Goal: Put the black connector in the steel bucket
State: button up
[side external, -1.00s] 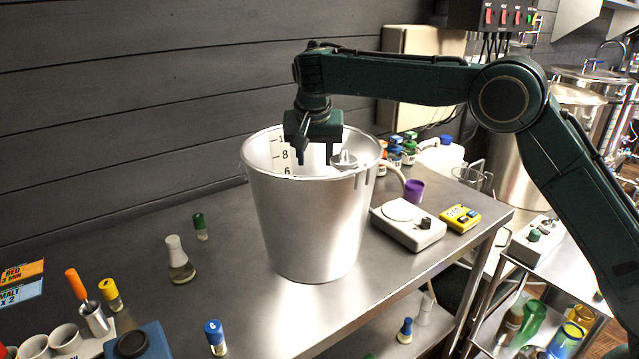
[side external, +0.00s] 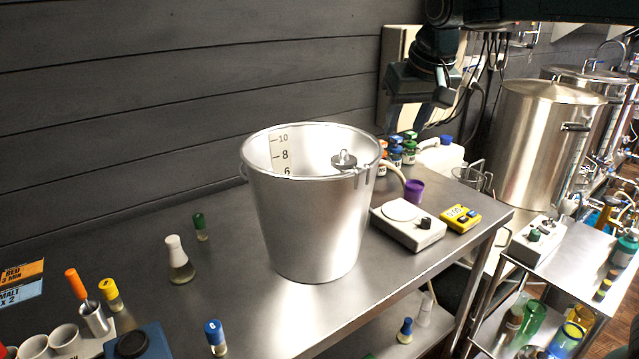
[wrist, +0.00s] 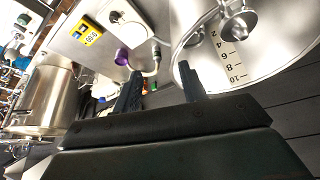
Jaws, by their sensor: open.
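The steel bucket (side external: 312,225) stands upright on the steel bench, with a marked scale inside its far wall. Its floor is hidden by the near wall in the side view. In the wrist view the bucket (wrist: 268,45) shows only in part at upper right, cut by the frame edge. I cannot make out the black connector in either view. My gripper (side external: 410,116) is up to the right of and behind the bucket, clear of its rim. In the wrist view the two fingers (wrist: 158,88) stand apart with nothing between them.
A metal fitting (side external: 344,160) sits at the bucket's right rim. Right of the bucket are a white scale (side external: 408,228), a yellow meter (side external: 460,217), a purple cup (side external: 414,190) and several capped bottles. A flask (side external: 179,262) and small vials stand left. Steel tanks (side external: 543,150) are at right.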

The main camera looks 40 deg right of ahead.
jog(key=s+f+n+y, duration=0.1)
jog(key=s+f+n, duration=0.1)
jog(key=s, duration=1.1)
jog(key=s+d+f+n+t, duration=0.1)
jog(key=s+f, duration=0.4)
jog(key=s, duration=0.8)
jog(key=shift+s+f+n+y, duration=0.25)
jog(key=shift+s+n+y, duration=0.15)
jog(key=shift+n, duration=0.2)
jog(key=shift+w+d, duration=0.1)
